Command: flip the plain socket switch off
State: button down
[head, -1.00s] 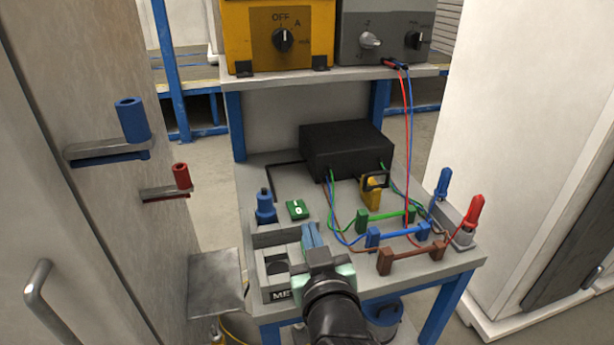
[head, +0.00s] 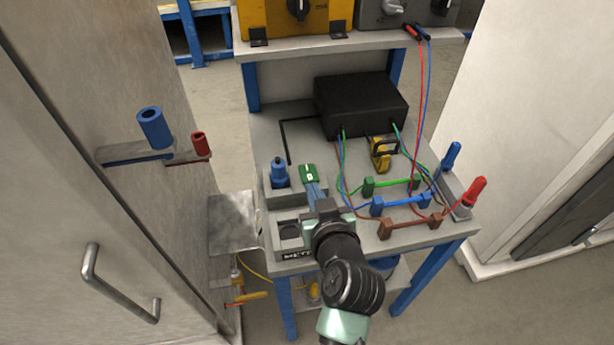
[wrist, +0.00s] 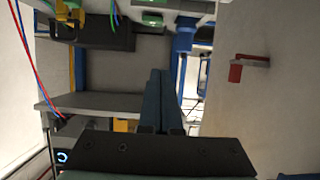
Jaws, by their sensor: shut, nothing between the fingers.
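A green switch (head: 308,173) with white marks, which I take to be the plain socket switch, lies on the workbench beside a blue plug-like piece (head: 279,172). My gripper (head: 312,186) is shut and empty, with its blue fingertips right at the near edge of the switch in the head view. I cannot tell whether they touch it. In the wrist view the closed fingers (wrist: 160,75) point up the picture, below a green piece (wrist: 152,18) that appears to be the switch. The rocker's position is too small to read.
A black box (head: 360,103) with cables, a yellow padlock-like piece (head: 380,153) and coloured connectors (head: 400,203) stand to the right. A grey holder (head: 289,235) is at the front left. A cabinet (head: 60,200) with a shelf (head: 150,156) stands close on the left.

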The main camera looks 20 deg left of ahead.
send_over(305, 179)
jog(key=s, duration=0.3)
notch_tip(305, 179, down, 4)
jog(key=shift+w+d+f, duration=0.1)
jog(key=shift+d+f, duration=0.2)
jog(key=shift+f, duration=0.3)
jog(key=shift+d+f, duration=0.3)
jog(key=shift+f, duration=0.95)
